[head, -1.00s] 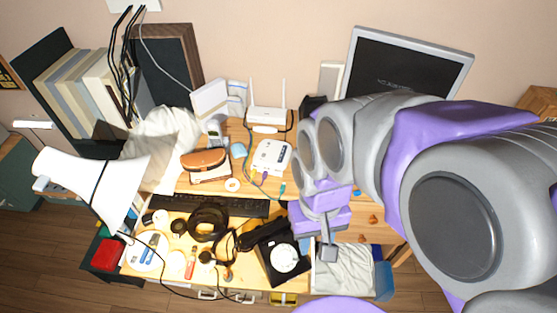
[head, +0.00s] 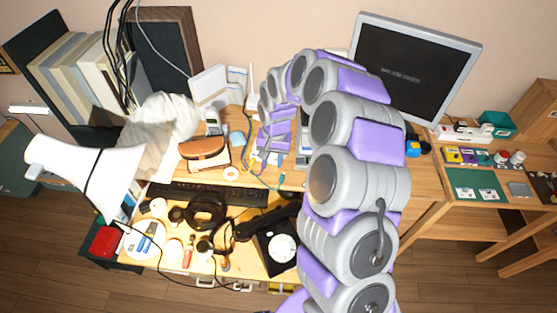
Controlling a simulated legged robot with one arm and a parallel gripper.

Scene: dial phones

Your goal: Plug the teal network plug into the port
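My arm reaches over the desk in the head view. My gripper (head: 268,146) hangs over the white box with the cable sockets. It is small and partly covered by its own links, so its finger opening does not show clearly. Only a sliver of the white box (head: 257,158) shows beside the gripper; its port is hidden. A thin teal cable (head: 262,184) runs across the desk in front of the box. I cannot make out the teal plug, or whether it is in my gripper.
A black keyboard (head: 205,193) lies in front of the box. A brown case (head: 203,151) stands to the left. A black dial phone (head: 279,247) lies at the front right of the lower surface. The monitor (head: 413,68) stands behind my arm at the right.

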